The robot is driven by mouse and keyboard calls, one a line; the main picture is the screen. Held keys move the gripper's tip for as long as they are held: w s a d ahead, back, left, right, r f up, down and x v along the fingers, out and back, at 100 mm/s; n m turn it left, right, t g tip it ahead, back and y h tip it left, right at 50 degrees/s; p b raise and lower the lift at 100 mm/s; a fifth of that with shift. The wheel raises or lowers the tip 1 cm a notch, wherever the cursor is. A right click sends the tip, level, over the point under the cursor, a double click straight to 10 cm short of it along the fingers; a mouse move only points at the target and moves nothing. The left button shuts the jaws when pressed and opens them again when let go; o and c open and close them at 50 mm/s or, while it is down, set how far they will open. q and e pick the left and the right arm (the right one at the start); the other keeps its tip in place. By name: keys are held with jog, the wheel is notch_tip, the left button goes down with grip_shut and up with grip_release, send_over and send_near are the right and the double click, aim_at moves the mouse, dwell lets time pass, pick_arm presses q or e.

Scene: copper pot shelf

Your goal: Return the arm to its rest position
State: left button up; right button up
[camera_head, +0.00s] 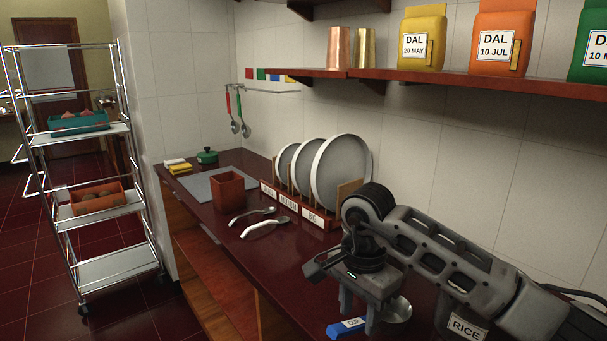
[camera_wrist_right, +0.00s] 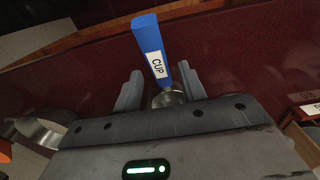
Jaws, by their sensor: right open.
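My right gripper (camera_head: 358,312) hangs over the front part of the dark red counter (camera_head: 232,211), its fingers pointing down. In the right wrist view its two fingers (camera_wrist_right: 160,90) stand apart. The blue handle labelled CUP (camera_wrist_right: 150,45) lies beyond the fingers, and a metal bowl part (camera_wrist_right: 168,98) shows between them, partly hidden by the gripper body. The blue handle also shows in the head view (camera_head: 346,327), with a metal bowl (camera_head: 398,310) to the right behind a finger. I cannot tell whether the fingers touch it. My left gripper is out of view.
A plate rack (camera_head: 320,222) holds several plates behind the gripper. A RICE label (camera_head: 467,327) stands near my forearm. The shelf (camera_head: 490,80) with DAL bags runs above. Another metal bowl (camera_wrist_right: 42,132) shows in the wrist view.

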aim_at(358, 322)
notch_tip(358, 322, down, 4)
jog(key=shift+r, duration=0.2)
jog(key=shift+a+r+b, duration=0.15)
jog(key=shift+r+b, duration=0.2)
jog(key=shift+r, duration=1.5)
